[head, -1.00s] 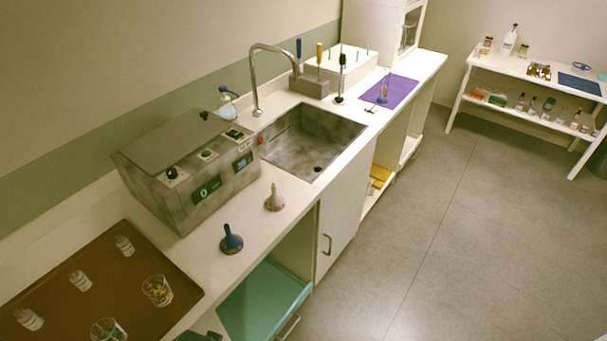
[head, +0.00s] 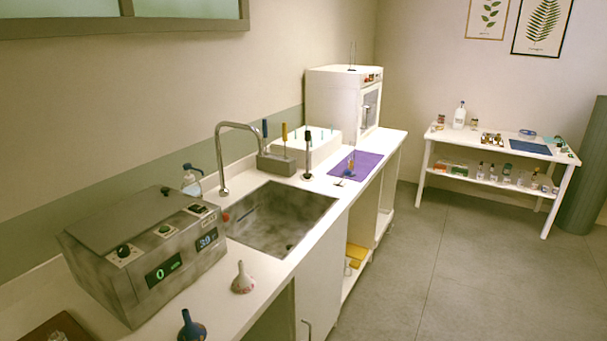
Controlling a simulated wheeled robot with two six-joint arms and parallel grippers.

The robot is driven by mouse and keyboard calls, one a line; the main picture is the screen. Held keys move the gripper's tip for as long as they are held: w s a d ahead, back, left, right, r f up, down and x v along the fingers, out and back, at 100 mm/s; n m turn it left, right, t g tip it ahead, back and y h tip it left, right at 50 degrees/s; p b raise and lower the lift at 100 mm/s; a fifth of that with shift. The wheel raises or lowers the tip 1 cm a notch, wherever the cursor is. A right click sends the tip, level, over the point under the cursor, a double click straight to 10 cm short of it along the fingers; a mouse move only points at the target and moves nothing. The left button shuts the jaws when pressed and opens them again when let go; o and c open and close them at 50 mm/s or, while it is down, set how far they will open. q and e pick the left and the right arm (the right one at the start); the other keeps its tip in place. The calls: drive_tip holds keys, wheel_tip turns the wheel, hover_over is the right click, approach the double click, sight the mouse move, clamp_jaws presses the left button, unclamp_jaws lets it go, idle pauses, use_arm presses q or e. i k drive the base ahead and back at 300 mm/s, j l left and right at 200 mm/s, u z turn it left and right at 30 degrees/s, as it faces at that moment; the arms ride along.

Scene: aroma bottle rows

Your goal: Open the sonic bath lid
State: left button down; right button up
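The sonic bath (head: 150,262) is a grey metal box with knobs and lit displays on its sloped front, standing on the counter at the left of the head view. Its flat dark grey lid (head: 128,220) lies over the top and looks closed, with a small dark knob on it. Neither of my grippers shows in this view.
A sink (head: 279,218) with a tall tap lies right of the bath. Open floor (head: 440,275) lies to the right.

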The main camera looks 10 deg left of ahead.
sight(104, 230)
drive_tip(key=u, duration=1.25)
